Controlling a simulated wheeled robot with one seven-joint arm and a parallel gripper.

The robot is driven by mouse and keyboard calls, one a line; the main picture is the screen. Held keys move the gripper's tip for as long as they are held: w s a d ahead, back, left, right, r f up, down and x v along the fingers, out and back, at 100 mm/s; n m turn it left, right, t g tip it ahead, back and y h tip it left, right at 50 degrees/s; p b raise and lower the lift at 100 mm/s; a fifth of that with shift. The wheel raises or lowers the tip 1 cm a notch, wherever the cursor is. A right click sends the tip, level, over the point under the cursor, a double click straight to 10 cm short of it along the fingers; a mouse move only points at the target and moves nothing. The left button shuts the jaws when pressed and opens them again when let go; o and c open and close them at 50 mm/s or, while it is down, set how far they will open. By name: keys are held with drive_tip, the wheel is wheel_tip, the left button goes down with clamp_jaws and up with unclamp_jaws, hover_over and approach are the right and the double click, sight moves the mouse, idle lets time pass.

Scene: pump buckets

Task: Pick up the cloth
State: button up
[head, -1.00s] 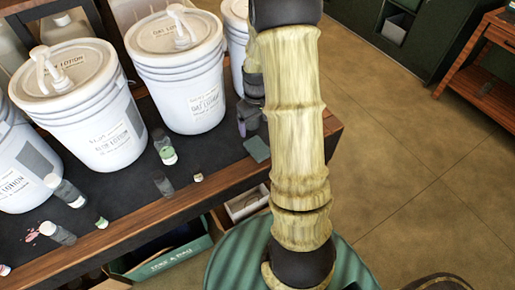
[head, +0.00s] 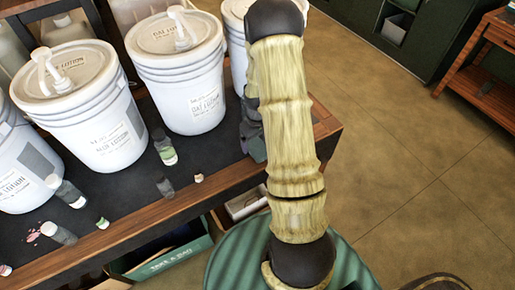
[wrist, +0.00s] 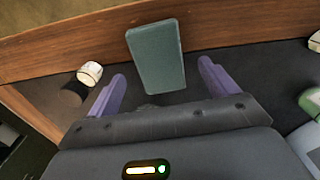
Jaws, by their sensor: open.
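The cloth (wrist: 156,57) is a flat teal rectangle lying near the table's wooden edge. In the wrist view it lies between and just beyond the two purple fingers of my gripper (wrist: 162,69), with a finger to either side. My gripper is open and holds nothing. In the head view my gripper (head: 255,145) is low over the right end of the table, partly behind my arm.
White lotion buckets with pumps (head: 180,75) stand along the back of the dark table (head: 130,205). Several small bottles (head: 163,147) stand or lie in front of them. A small white-capped bottle (wrist: 89,73) is left of the fingers. A green box (head: 160,262) sits below the table.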

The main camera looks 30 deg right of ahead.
sight(258, 147)
drive_tip(key=shift+f, duration=1.4)
drive_tip(key=c, duration=1.1)
drive_tip(key=shift+o, duration=0.2)
drive_tip(key=shift+r, duration=0.1)
wheel_tip(258, 147, up, 10)
